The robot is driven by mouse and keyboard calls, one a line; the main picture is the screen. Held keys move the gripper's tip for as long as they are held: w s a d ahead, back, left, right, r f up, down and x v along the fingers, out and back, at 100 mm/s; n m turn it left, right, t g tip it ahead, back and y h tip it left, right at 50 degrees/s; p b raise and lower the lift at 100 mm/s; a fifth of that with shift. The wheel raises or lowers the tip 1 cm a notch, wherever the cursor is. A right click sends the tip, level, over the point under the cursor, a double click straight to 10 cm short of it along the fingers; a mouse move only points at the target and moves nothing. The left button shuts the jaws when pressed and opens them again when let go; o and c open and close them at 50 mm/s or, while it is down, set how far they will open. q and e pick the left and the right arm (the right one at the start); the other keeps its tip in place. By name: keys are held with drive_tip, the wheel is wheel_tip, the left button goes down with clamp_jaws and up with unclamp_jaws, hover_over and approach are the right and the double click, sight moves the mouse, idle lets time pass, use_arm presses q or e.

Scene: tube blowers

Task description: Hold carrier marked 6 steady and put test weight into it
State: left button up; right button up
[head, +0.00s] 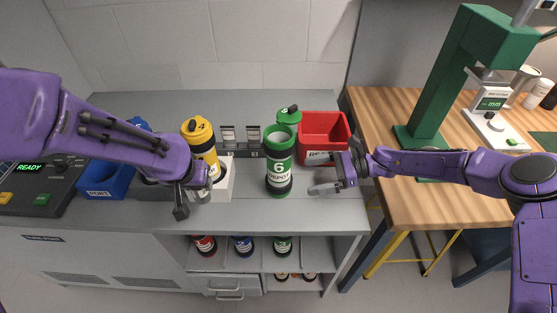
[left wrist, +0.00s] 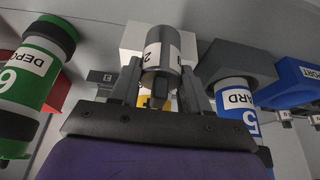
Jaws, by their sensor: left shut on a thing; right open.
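The green carrier marked 6 (head: 279,162), labelled DEPOT, stands upright on the grey counter with its top open. A green cap (head: 288,114) shows just behind its rim. The carrier also shows in the left wrist view (left wrist: 30,75). My left gripper (head: 193,200) is to the left of the carrier, in front of the yellow carrier. It is shut on a grey metal cylinder (left wrist: 162,62) with a white label, which looks like the test weight. My right gripper (head: 326,187) is open and empty, just right of the carrier and apart from it.
A yellow carrier marked 4 (head: 199,140) stands in a white block (head: 225,182). A red bin (head: 323,128) is behind my right gripper. A blue bin (head: 108,179) is at left. The counter in front of carrier 6 is clear.

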sight(283, 182)
use_arm(q)
drive_tip(key=shift+w+f, duration=0.3)
drive_tip(key=shift+f, duration=0.1)
use_arm(e)
drive_tip(key=shift+w+f, duration=0.3)
drive_tip(key=shift+f, duration=0.1)
use_arm(q)
drive_tip(key=shift+w+d+f, duration=0.1)
use_arm(e)
drive_tip(key=shift+a+f, duration=0.2)
drive_tip(key=shift+a, duration=0.15)
use_arm(q)
wheel_tip(283, 182, down, 3)
drive_tip(key=b, duration=0.3)
drive_tip(key=shift+f+b, duration=0.1)
drive_tip(key=shift+b, duration=0.25)
use_arm(e)
drive_tip(key=x, duration=0.8)
drive_tip(key=shift+f, duration=0.1)
use_arm(q)
drive_tip(key=shift+f, duration=0.15)
use_arm(e)
drive_tip(key=shift+a, duration=0.4)
drive_tip(key=shift+s+a, duration=0.1)
drive_tip(key=c, duration=0.6)
drive_tip(key=shift+o, duration=0.2)
